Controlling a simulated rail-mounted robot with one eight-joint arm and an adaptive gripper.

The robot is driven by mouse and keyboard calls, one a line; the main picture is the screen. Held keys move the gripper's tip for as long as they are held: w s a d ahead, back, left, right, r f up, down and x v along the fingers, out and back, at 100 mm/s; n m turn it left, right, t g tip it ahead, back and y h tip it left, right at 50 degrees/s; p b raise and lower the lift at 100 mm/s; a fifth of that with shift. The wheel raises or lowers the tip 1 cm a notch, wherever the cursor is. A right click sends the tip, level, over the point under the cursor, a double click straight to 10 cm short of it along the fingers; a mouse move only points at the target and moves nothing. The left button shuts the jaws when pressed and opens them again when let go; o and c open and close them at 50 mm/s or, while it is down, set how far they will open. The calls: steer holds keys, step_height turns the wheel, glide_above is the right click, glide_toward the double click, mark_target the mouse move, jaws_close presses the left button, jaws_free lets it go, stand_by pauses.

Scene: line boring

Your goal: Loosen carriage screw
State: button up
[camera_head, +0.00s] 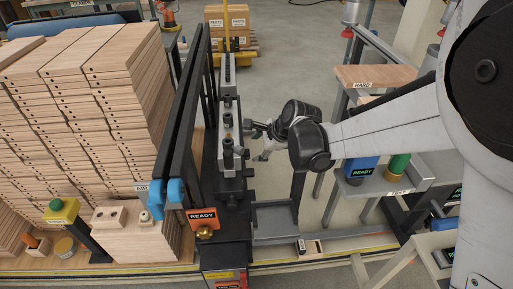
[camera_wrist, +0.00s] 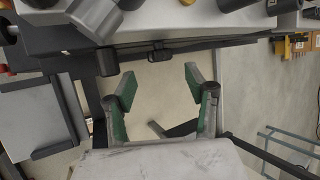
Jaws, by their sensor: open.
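The grey boring carriage (camera_head: 230,158) stands upright on the dark machine in the middle of the head view, with several round knobs and fittings on it. I cannot tell which fitting is the carriage screw. My gripper (camera_head: 262,152) is just right of the carriage, partly hidden by my wrist. In the wrist view my gripper (camera_wrist: 160,88) is open, with two green-padded fingers apart and nothing between them. A dark cylindrical knob (camera_wrist: 108,62) hangs beyond the left finger, and a small black fitting (camera_wrist: 159,55) sits beyond the gap. Both look apart from the fingers.
Stacked drilled boards (camera_head: 90,80) fill the left. Black rails (camera_head: 185,110) with blue ends and an orange READY sign (camera_head: 202,216) stand beside the carriage. A grey tray (camera_head: 274,222) lies below my gripper. A shelf (camera_head: 385,185) with blue and green items is at right.

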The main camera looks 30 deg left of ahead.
steer(key=m+g+h+p, duration=0.1)
steer(key=g+h+p, duration=0.2)
steer(key=g+p, duration=0.1)
glide_toward(247, 154)
steer(key=w+b+x, duration=0.2)
steer(key=x, duration=0.7)
steer(key=shift+s+a+f+h, duration=0.2)
steer(key=shift+f+h, duration=0.1)
steer(key=shift+f, duration=0.25)
steer(key=c, duration=1.1)
steer(key=shift+c, duration=0.2)
